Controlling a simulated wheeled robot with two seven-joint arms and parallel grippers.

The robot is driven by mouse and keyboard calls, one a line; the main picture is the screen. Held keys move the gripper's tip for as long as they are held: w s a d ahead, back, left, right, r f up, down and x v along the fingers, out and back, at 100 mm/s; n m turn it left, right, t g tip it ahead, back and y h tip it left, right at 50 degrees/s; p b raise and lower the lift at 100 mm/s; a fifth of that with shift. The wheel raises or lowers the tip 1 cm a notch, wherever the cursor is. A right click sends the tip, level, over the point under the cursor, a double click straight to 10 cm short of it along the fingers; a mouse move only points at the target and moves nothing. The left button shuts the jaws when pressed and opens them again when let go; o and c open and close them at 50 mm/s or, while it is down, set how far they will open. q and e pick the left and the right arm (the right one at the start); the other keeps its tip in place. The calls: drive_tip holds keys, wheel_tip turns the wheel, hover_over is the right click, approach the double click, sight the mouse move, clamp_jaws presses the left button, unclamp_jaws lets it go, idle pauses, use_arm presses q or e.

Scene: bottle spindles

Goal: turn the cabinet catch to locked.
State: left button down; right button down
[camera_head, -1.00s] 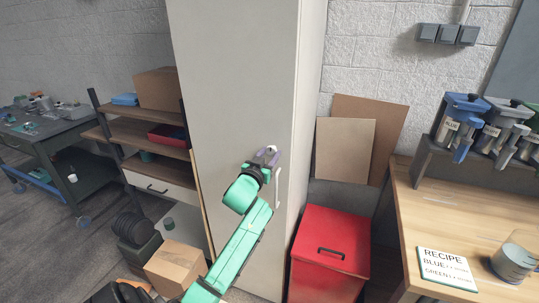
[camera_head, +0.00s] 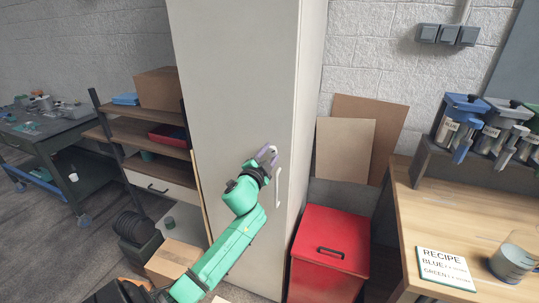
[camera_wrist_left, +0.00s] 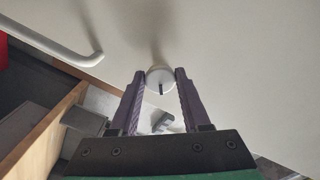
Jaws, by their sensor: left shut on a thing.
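The tall pale grey cabinet (camera_head: 235,80) stands upright in the middle of the head view, its door closed. The catch (camera_wrist_left: 160,74) is a small round white knob on the door, with a dark mark at its lower edge in the left wrist view. My left gripper (camera_wrist_left: 160,90) has its two purple fingers on either side of the knob and is shut on it. In the head view my left gripper (camera_head: 267,155) covers most of the catch. I cannot read the locked position. My right gripper is not in view.
A white bar handle (camera_head: 276,187) is on the door just below the catch. A red bin (camera_head: 328,255) stands right of the cabinet, below leaning brown boards (camera_head: 345,150). A shelf unit (camera_head: 150,135) stands close on the left.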

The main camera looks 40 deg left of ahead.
use_arm(q)
drive_tip(key=m, duration=0.3)
drive_tip(key=shift+m, duration=2.2)
drive_tip(key=shift+c, duration=1.9)
unclamp_jaws()
drive_tip(key=b+v, duration=0.2)
drive_tip(key=v, duration=1.2)
drive_tip(key=shift+s, duration=0.3)
